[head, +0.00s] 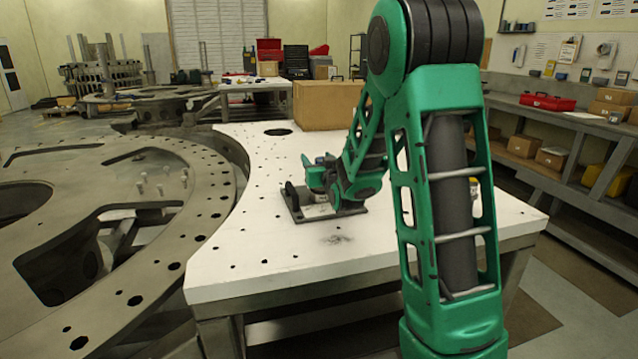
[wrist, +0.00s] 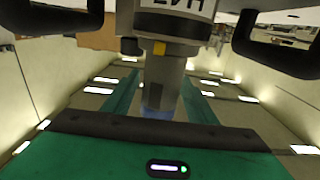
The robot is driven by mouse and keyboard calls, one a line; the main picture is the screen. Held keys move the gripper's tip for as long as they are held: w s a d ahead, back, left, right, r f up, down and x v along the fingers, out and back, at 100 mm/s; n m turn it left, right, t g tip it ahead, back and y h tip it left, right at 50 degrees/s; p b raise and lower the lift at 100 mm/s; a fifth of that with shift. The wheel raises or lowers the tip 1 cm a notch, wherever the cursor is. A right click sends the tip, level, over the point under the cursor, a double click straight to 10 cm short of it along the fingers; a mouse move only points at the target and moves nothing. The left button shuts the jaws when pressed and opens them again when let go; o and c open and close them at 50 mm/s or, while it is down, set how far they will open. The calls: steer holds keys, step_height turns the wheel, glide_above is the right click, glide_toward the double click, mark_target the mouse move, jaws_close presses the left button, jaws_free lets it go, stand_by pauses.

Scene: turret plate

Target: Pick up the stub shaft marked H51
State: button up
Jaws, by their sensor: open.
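In the wrist view, a grey stepped cylindrical shaft (wrist: 165,75) with a small yellow patch stands between the fingers of my gripper (wrist: 168,30). A pale label with dark lettering is cut off by the top edge, so I cannot read it fully. In the head view, my gripper (head: 322,182) is low over a dark fixture plate (head: 298,213) on the white table (head: 225,262). My arm and gripper largely hide what is there, and I cannot make out the shaft clearly.
A cardboard box (head: 325,105) stands at the table's back. A large grey ring plate (head: 205,215) with holes and several upright pins lies to the left. A workbench (head: 560,130) with boxes and a red case (head: 547,102) runs along the right. The table's front left is clear.

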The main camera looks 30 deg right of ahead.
steer(key=shift+c, duration=0.3)
jaws_close()
stand_by(1.1)
